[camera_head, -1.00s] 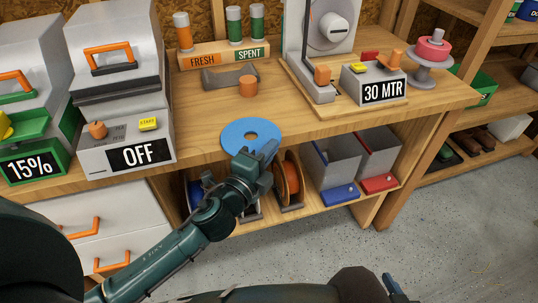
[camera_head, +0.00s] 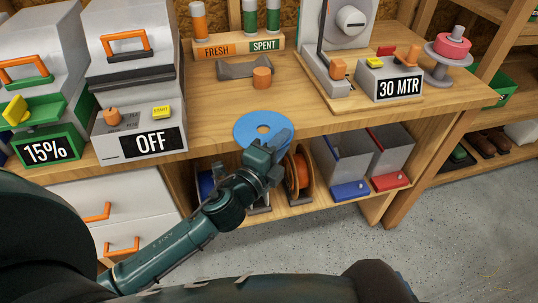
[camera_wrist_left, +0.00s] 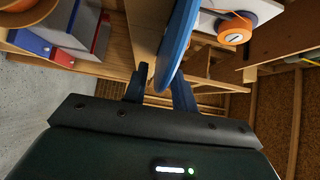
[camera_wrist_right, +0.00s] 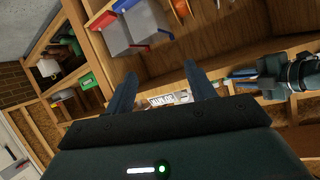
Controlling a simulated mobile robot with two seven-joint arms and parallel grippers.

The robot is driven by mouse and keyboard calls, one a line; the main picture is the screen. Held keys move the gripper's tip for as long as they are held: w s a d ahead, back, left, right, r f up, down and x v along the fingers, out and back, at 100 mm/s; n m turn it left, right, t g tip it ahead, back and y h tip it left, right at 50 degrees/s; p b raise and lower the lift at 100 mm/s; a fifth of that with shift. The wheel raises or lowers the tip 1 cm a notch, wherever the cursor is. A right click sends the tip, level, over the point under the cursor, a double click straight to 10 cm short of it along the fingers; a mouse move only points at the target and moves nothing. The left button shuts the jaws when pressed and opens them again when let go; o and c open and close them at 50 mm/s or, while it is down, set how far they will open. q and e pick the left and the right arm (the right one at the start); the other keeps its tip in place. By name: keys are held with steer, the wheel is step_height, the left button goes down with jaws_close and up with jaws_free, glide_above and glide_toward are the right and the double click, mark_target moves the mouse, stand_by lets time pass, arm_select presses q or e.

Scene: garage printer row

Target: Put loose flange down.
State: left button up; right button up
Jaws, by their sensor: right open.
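The loose flange (camera_head: 252,123) is a flat blue disc with a round hole, at the front edge of the wooden workbench (camera_head: 340,117). My left gripper (camera_head: 276,143) has its jaws on the disc's near rim. In the left wrist view the disc (camera_wrist_left: 178,45) shows edge-on between the two fingers, which are closed in on it. It lies close to the bench top; I cannot tell whether it touches. My right gripper (camera_wrist_right: 160,82) is open and empty in its wrist view, away from the bench top.
An orange cylinder (camera_head: 262,78) and a grey cradle (camera_head: 246,66) stand behind the flange. The OFF box (camera_head: 150,145) is left, the 30 MTR unit (camera_head: 398,86) right. Bare bench top lies around the flange. Spools (camera_head: 298,172) and bins sit on the shelf below.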

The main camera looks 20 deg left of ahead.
arm_select(q)
steer(key=b+v, duration=0.2)
steer(key=v, duration=0.8)
steer(key=s+d+f+n+g, duration=0.3)
steer(key=s+f+n, duration=0.6)
steer(key=n, duration=0.9)
steer(key=r+g+p, duration=0.1)
steer(key=g+p, duration=0.1)
steer(key=p, duration=0.5)
steer(key=a+r+g+p, duration=0.1)
steer(key=g+p, duration=0.1)
steer(key=p, duration=0.5)
steer(key=shift+w+r+y, duration=0.25)
steer(key=shift+r+y, duration=0.05)
steer(key=shift+r, duration=0.1)
arm_select(e)
steer(key=shift+n+g+h, duration=0.5)
steer(key=shift+g+h, duration=0.1)
steer(key=shift+g, duration=0.2)
steer(key=r, duration=0.1)
steer(key=d+r, duration=0.1)
steer(key=r, duration=0.2)
steer(key=shift+s+d+r, duration=0.25)
steer(key=shift+s+r, duration=0.05)
arm_select(q)
steer(key=shift+o, duration=0.3)
steer(key=shift+f, duration=0.15)
arm_select(e)
steer(key=shift+f, duration=0.15)
